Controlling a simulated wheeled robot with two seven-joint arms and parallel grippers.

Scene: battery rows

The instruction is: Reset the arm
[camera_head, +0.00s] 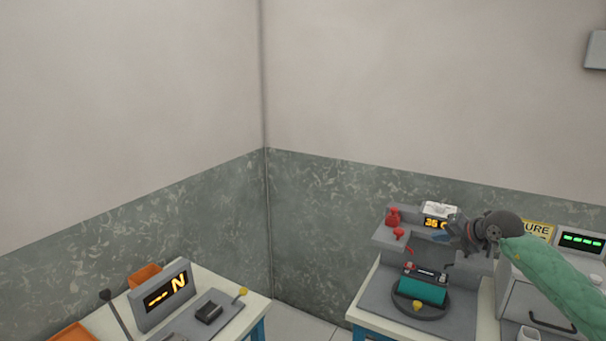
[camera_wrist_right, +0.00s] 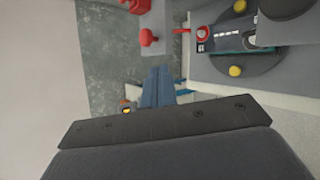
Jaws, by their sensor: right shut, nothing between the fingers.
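My right arm, in a green sleeve, comes in from the right in the head view. Its dark gripper (camera_head: 447,232) is over the back of the right-hand workbench, in front of the orange-lit display. In the right wrist view its fingers (camera_wrist_right: 158,88) are together with nothing between them. They are beside the red parts and the grey device, apart from the teal block (camera_head: 421,290). My left gripper is not in the head view.
The right bench holds a grey device with a round base (camera_head: 436,310), red knobs (camera_head: 393,217) and a grey box (camera_head: 528,299). The left bench holds a display marked N (camera_head: 163,298), orange bins (camera_head: 144,275) and levers. Open floor (camera_head: 300,322) lies between the benches.

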